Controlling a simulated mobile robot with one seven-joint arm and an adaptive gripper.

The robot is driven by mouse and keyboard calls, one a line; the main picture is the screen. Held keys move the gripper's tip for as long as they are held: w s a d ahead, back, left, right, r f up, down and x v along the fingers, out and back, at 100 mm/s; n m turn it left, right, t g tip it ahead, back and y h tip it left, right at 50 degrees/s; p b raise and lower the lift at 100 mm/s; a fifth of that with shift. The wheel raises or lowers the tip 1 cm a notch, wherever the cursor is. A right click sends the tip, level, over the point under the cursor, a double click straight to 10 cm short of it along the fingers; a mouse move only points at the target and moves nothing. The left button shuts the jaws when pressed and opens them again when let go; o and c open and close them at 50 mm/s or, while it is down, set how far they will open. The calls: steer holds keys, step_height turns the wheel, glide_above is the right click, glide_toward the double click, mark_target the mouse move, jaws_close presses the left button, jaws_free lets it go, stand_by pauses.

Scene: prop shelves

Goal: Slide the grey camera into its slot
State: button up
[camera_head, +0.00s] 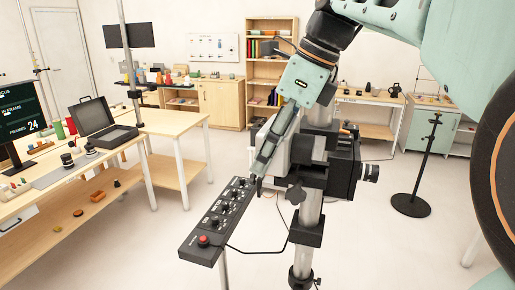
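A dark grey camera body (345,166) with a black lens (371,172) pointing right sits on a metal stand at the centre. A paler grey block (283,146) is beside it on the left, partly behind my arm; I cannot tell whether it is a separate camera. My gripper (258,186) points down in front of this block, near the upper end of a black control panel. Its fingers overlap in this view, so opening and contact are unclear. I cannot make out a slot; my arm hides part of the rig.
The black control panel (193,249) with knobs and a red button (203,240) juts toward the lower left. A black cable (262,252) hangs from the rig. A pole stand (411,204) is at right. Benches line the left; the floor between is clear.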

mark_target(296, 153)
steer(key=shift+s+d, duration=0.3)
steer(key=shift+d, duration=0.4)
steer(key=shift+s+d, duration=0.25)
steer(key=shift+d, duration=0.5)
steer(key=shift+s+d, duration=0.3)
steer(key=shift+d, duration=0.4)
stand_by(2.4)
steer(key=o, duration=1.6)
steer(key=v, duration=1.2)
